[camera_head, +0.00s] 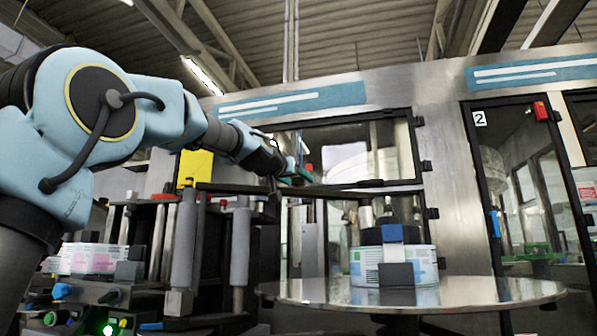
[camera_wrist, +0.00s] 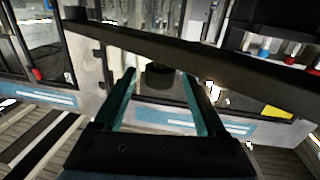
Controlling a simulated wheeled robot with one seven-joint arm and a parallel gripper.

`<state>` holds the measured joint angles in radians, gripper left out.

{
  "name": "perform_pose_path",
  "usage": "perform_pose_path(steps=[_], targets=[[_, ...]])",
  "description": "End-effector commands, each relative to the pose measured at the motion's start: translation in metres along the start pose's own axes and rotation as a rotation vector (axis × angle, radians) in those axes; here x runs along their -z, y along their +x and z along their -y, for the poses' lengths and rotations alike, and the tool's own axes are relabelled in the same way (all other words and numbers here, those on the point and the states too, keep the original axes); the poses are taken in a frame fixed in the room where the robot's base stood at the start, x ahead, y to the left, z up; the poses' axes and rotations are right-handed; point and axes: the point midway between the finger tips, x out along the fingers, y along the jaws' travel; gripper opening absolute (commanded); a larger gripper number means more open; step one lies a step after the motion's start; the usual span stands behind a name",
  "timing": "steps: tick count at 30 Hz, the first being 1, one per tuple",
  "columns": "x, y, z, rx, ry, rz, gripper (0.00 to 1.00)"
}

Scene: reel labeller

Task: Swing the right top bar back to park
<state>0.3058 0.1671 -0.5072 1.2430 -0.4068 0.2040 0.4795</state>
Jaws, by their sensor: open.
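The right top bar (camera_wrist: 240,74) is a long dark bar. In the wrist view it runs slantwise across the picture, just past my fingertips. In the head view a dark bar (camera_head: 345,189) extends level to the right from beside my gripper, above the round table. My gripper (camera_wrist: 157,74) has two teal fingers spread apart with nothing held between them. In the head view my gripper (camera_head: 287,176) is at the bar's height, partly hidden behind my wrist. I cannot tell whether the fingers touch the bar.
A steel turntable (camera_head: 480,291) carries a white labelled reel (camera_head: 423,263) with a dark block on top. Upright grey rollers (camera_head: 241,245) stand left of it. Behind are a framed glass door (camera_head: 340,150) and a yellow panel (camera_head: 196,168).

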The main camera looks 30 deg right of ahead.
Motion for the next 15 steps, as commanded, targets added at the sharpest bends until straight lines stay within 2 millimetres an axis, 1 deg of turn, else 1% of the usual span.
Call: perform_pose_path(steps=[1, 3, 6, 14, 15], targets=[[0.0028, 0.0054, -0.0011, -0.002, 0.000, 0.001, 0.73], [0.0017, 0.0103, -0.0008, -0.001, 0.000, 0.000, 0.73], [0.0008, 0.0138, -0.0007, 0.000, 0.000, -0.001, 0.73], [-0.0005, 0.0146, -0.0004, 0.000, 0.001, -0.001, 0.73], [-0.0006, 0.0146, -0.0004, 0.000, 0.001, -0.001, 0.70]])
